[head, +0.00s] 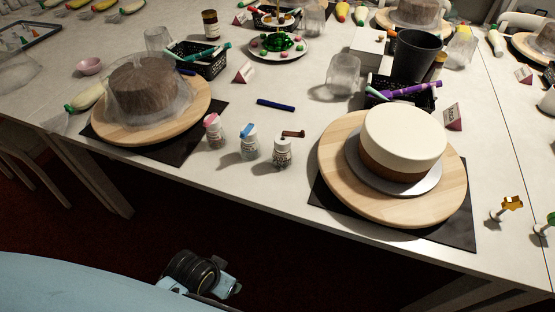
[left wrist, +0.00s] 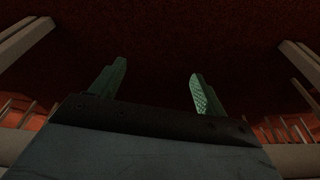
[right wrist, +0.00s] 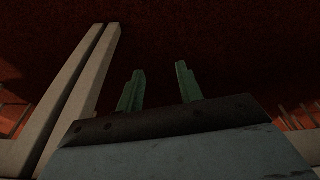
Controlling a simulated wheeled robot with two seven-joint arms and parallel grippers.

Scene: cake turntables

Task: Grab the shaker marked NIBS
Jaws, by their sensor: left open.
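Three small shakers stand in a row near the table's front edge in the head view: one with a pink top (head: 214,132), one with a blue top (head: 249,143), and one with a dark brown top (head: 283,152). Their labels are too small to read surely, so I cannot tell which is marked NIBS. In the left wrist view my left gripper (left wrist: 156,82) is open and empty, facing the dark red floor. In the right wrist view my right gripper (right wrist: 159,80) has its fingers apart, with nothing between them. No shaker shows in either wrist view.
A white-topped cake (head: 404,133) on a wooden turntable (head: 345,192) stands right of the shakers. A film-covered brown cake (head: 146,85) is on the left turntable. A blue marker (head: 276,104) lies behind the shakers. A clear cup (head: 343,75) stands further back.

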